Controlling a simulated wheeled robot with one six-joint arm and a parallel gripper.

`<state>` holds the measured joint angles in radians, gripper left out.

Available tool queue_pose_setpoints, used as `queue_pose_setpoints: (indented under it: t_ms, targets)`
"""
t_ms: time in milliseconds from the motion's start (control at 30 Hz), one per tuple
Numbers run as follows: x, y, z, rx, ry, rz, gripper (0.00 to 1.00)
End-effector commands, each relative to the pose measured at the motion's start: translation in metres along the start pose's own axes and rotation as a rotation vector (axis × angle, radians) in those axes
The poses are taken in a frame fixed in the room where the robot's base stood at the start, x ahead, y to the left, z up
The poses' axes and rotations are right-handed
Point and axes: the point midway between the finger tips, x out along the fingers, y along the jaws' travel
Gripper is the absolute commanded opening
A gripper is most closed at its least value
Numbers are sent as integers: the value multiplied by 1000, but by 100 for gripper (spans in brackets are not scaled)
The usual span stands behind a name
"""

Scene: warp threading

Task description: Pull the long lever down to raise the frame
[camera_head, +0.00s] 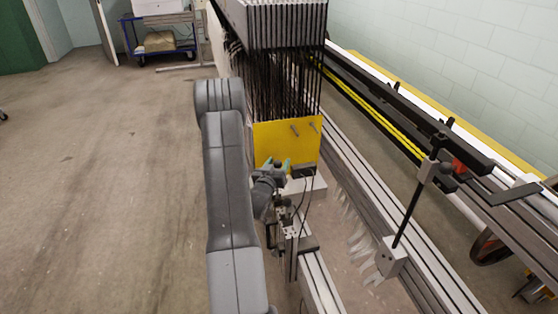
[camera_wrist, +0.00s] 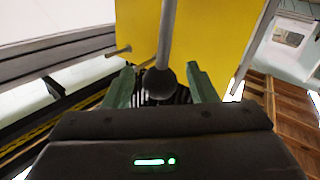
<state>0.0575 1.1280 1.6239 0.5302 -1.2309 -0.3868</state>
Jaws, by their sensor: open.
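In the wrist view, a grey rod with a dark ball end (camera_wrist: 165,45), apparently the long lever, runs down from the top edge. Its ball lies between the two green fingers of my gripper (camera_wrist: 162,88) in the picture. The fingers are apart, with a visible gap on each side of the ball; I cannot tell its exact depth. In the head view, my gripper (camera_head: 275,163) is at the lower left of the yellow panel (camera_head: 270,141); the lever cannot be made out there. The raised frame's black vertical strands (camera_head: 290,80) hang above the panel.
Two short pegs (camera_head: 296,130) stick out of the yellow panel. Metal rails (camera_head: 330,290) and a bracket with cables lie just below my gripper. A black upright rod (camera_head: 408,214) stands on the right rail. The floor (camera_head: 110,180) at left is clear; a blue trolley (camera_head: 163,50) stands far back.

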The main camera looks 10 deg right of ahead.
Motion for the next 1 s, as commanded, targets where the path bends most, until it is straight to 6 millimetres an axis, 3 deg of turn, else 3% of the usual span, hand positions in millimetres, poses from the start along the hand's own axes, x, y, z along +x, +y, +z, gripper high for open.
queue_pose_setpoints:
  t_ms: [200, 467, 500, 767, 1000]
  targets:
    - [17, 0, 0, 1, 0, 1, 52]
    - [18, 0, 0, 1, -1, 0, 52]
    - [18, 0, 0, 1, -1, 0, 50]
    - [18, 0, 0, 1, -1, 0, 0]
    - [19, -3, 1, -8, 5, 1, 0]
